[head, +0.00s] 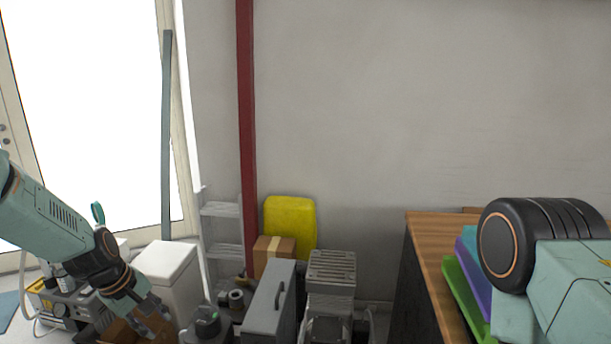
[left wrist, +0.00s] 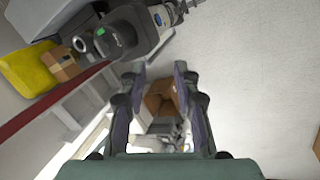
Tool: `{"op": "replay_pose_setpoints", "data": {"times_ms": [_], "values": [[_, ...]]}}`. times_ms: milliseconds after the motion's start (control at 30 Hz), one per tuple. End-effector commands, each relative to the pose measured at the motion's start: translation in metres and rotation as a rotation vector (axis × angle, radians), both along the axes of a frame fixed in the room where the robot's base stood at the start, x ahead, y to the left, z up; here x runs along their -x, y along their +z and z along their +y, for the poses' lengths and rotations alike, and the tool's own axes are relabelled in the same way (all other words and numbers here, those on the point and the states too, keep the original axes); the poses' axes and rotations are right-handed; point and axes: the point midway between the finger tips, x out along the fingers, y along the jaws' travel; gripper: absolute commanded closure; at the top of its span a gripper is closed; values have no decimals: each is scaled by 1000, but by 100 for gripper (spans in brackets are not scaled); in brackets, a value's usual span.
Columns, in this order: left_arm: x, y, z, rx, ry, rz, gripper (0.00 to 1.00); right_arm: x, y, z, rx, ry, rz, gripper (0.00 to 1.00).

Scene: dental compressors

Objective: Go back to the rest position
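My left arm comes in from the left in the head view, and its gripper (head: 152,322) points down at the lower left, above the cluttered floor. In the left wrist view the two fingers of the left gripper (left wrist: 153,80) stand apart with nothing between them. A brown cardboard box (left wrist: 160,98) shows beyond the fingers, apart from them. Part of my right arm fills the lower right of the head view; its gripper is out of view.
A wooden-topped cabinet (head: 428,232) with green and purple trays (head: 462,292) stands at the right, close to my right arm. A white box (head: 168,262), grey case (head: 270,305), yellow container (head: 290,222) and red post (head: 246,100) stand along the wall.

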Motion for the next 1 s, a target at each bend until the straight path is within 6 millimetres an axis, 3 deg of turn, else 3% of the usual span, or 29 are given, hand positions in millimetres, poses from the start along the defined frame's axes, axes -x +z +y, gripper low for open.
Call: {"op": "replay_pose_setpoints", "data": {"times_ms": [33, 167, 267, 367, 500, 700, 800, 900, 1000], "values": [[12, -20, -6, -42, -60, -16, 69, 0, -2, 0, 0, 0, 0, 60], [45, -63, -20, -160, -230, -75, 69, 0, -8, 0, 0, 0, 1, 60], [82, -96, -33, -244, -372, -99, 69, 0, -13, 0, 0, 0, 1, 60], [131, -127, -47, -315, -524, -108, 69, 0, -19, 0, 0, 0, 1, 60], [214, -161, -68, -373, -736, -86, 69, 0, -29, 0, 0, 0, 1, 60], [324, -183, -86, -343, -911, 26, 69, 0, -41, 0, 0, 0, 1, 60], [362, -189, -90, -308, -952, 98, 69, 1, -45, 0, 0, 0, 1, 60], [381, -199, -91, -293, -979, 137, 69, 1, -49, 0, 0, 0, 1, 60], [388, -202, -92, -286, -982, 151, 69, 1, -50, 0, 0, 0, 1, 60]]}}
